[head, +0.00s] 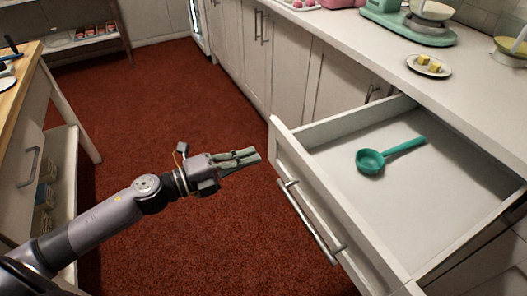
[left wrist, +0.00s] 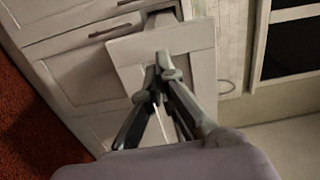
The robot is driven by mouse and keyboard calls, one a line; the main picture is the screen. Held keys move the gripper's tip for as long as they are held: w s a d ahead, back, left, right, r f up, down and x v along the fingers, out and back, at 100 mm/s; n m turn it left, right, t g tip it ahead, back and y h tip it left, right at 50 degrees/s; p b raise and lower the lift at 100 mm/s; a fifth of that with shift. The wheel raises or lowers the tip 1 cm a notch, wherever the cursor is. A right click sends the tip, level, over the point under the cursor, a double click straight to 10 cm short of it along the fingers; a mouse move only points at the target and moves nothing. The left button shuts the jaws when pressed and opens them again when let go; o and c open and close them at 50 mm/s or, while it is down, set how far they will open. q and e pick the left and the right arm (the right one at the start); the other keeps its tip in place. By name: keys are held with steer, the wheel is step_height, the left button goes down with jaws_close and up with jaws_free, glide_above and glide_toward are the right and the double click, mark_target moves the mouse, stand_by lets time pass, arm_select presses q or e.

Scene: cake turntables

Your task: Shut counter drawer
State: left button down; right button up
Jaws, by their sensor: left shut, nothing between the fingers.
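The counter drawer (head: 345,215) stands pulled far out from the white counter on the right of the head view. Its front has a long metal bar handle (head: 311,222). A teal scoop (head: 374,160) lies inside on the drawer floor. My left gripper (head: 256,157) is shut and empty, in the air just left of the far end of the drawer front, apart from the handle as far as I can see. In the left wrist view the gripper (left wrist: 160,72) shows in front of a pale drawer front (left wrist: 122,52). My right gripper is not in view.
The countertop (head: 385,60) carries a plate with yellow cubes (head: 429,66) and a teal scale (head: 410,25). A wooden-topped table (head: 20,85) stands at the left. Open red floor (head: 160,110) lies between table and counter.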

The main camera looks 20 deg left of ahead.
mark_target(274, 149)
arm_select(q)
steer(key=x, duration=0.3)
steer(key=shift+r, duration=0.1)
steer(key=shift+w+d, duration=0.2)
steer(key=shift+w, duration=0.05)
steer(key=shift+w+d+p, duration=0.15)
steer(key=shift+d+p, duration=0.05)
steer(key=shift+p, duration=0.1)
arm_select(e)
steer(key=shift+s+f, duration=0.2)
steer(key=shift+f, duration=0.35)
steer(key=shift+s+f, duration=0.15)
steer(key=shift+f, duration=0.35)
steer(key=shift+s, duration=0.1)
